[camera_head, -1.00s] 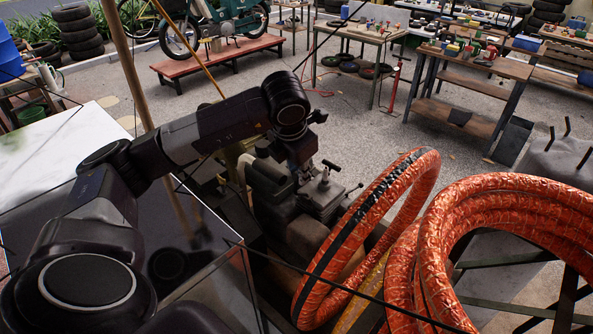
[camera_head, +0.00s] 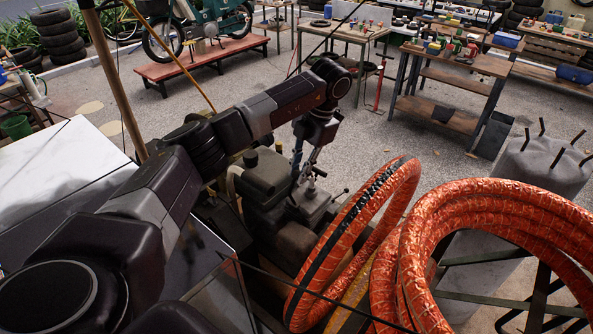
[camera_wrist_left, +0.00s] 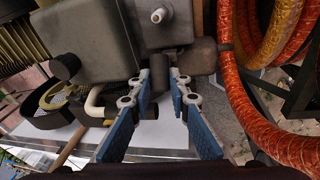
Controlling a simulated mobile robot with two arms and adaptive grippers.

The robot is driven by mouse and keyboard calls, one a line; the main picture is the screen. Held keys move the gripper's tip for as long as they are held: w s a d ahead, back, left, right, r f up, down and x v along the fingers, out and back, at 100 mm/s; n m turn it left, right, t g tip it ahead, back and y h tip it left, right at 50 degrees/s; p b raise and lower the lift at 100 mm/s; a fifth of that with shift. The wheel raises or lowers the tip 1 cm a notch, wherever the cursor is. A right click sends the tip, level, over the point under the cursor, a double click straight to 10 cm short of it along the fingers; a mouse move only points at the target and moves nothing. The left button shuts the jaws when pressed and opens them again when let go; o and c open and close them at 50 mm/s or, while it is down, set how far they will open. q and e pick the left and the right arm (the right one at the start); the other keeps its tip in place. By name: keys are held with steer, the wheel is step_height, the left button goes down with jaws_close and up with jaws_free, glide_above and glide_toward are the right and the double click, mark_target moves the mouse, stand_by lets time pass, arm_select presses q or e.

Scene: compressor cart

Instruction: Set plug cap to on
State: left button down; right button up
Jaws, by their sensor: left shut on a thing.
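The compressor (camera_head: 265,180) stands on the cart in the middle of the head view, as a dark grey machine body. My left gripper (camera_head: 297,172) is at its right upper side, below the bent left wrist. In the left wrist view my left gripper (camera_wrist_left: 160,76) has two blue-padded fingers, with their tips close together at a short dark cylindrical piece, which seems to be the plug cap (camera_wrist_left: 161,66). The fingertips partly hide it, and its fit on the compressor is hard to make out. My right gripper is not in view.
Coils of orange hose (camera_head: 480,215) stand right of the compressor, close to the gripper; they also show in the left wrist view (camera_wrist_left: 240,110). A white panel (camera_head: 60,160) lies at left. Workbenches (camera_head: 455,75) stand farther back across open gravel floor.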

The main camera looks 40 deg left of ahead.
arm_select(q)
steer(key=shift+w+r+g, duration=0.1)
steer(key=shift+w+g, duration=0.2)
steer(key=shift+w, duration=0.15)
steer(key=c, duration=1.8)
jaws_free()
steer(key=v, duration=1.2)
